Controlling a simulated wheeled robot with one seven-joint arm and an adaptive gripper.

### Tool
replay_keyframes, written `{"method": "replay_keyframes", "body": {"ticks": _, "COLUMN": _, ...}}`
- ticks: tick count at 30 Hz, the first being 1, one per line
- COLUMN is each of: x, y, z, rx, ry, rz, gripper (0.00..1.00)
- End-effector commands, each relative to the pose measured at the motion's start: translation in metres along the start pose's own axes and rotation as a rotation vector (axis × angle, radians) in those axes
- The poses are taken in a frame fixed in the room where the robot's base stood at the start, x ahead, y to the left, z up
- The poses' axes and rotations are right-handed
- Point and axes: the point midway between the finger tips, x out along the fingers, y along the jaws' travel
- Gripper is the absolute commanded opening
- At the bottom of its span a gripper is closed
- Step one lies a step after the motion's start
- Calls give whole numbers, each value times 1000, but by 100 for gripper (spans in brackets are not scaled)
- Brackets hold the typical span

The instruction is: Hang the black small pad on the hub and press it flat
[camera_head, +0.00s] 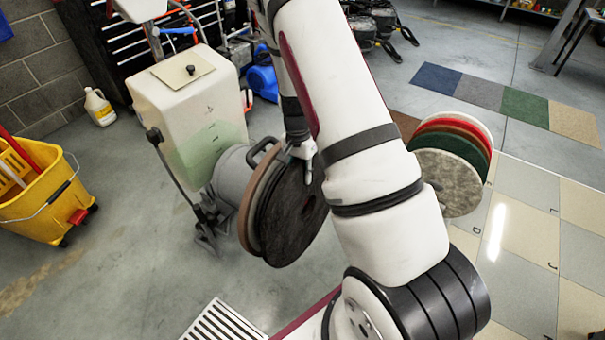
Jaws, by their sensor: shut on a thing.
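The black small pad (288,222) hangs upright in front of the floor machine (233,174), its dark face turned to the right. My gripper (305,165) is shut on its upper part; my arm crosses in front and hides the pad's right side. Just behind the pad, to its left, the brown rim of the machine's round disc (248,215) shows. The hub itself is hidden behind the pad. The pad's face looks roughly parallel to the disc. I cannot tell whether the pad touches it.
A rack of coloured pads (452,160), with a mottled grey one in front, stands right of my arm. A yellow mop bucket (45,200) is at the left, with a white jug (99,107) behind it. A floor grate (222,322) lies at the front. Floor left of the grate is clear.

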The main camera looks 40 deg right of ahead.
Motion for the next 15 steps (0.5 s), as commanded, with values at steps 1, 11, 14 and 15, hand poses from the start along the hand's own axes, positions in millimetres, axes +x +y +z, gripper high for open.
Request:
{"method": "replay_keyframes", "body": {"ticks": 1, "x": 0, "y": 0, "z": 0, "rx": 0, "ry": 0, "rz": 0, "gripper": 0}}
{"method": "replay_keyframes", "body": {"ticks": 11, "x": 0, "y": 12, "z": 0, "rx": 1, "ry": 0, "rz": 0, "gripper": 0}}
{"method": "replay_keyframes", "body": {"ticks": 14, "x": -1, "y": 17, "z": 0, "rx": 1, "ry": 0, "rz": 0, "gripper": 0}}
{"method": "replay_keyframes", "body": {"ticks": 15, "x": -1, "y": 18, "z": 0, "rx": 1, "ry": 0, "rz": 0, "gripper": 0}}
